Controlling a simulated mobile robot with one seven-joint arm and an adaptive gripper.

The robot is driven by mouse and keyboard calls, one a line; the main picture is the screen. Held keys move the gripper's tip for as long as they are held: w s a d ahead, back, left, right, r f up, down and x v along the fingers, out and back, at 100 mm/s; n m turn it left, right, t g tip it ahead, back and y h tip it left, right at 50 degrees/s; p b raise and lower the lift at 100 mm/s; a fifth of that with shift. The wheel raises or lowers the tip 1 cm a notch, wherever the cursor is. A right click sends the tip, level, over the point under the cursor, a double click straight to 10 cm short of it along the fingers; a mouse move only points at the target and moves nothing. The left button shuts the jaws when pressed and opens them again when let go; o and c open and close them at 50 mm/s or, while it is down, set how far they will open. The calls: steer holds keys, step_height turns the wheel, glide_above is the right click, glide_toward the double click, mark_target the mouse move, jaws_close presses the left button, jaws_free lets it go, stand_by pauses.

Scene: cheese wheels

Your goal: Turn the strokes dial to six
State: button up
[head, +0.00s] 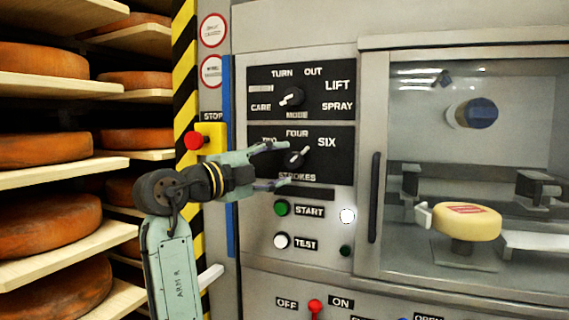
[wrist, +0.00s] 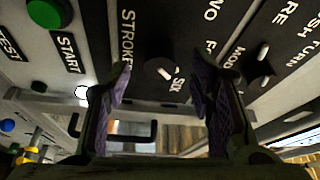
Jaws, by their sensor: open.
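The strokes dial (head: 298,158) is a dark round knob with a white mark, on a black plate with FOUR above it and SIX to its upper right. Its handle slants from lower left to upper right; I cannot tell surely which label the mark indicates. My gripper (head: 286,164) is open in front of the plate, one finger above the other, tips close to the dial's left. In the wrist view the dial (wrist: 158,68) shows between the two fingertips, near the SIX label. Nothing is held, and contact with the dial cannot be made out.
The mode dial (head: 291,97) sits just above. The green START button (head: 281,208) and white TEST button (head: 281,240) are below. A red stop button (head: 194,140) is left, near my arm. A glazed chamber with a cheese wheel (head: 466,222) is right; cheese shelves stand left.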

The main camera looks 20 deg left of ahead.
steer(key=v, duration=0.9)
steer(key=shift+s+a, duration=0.1)
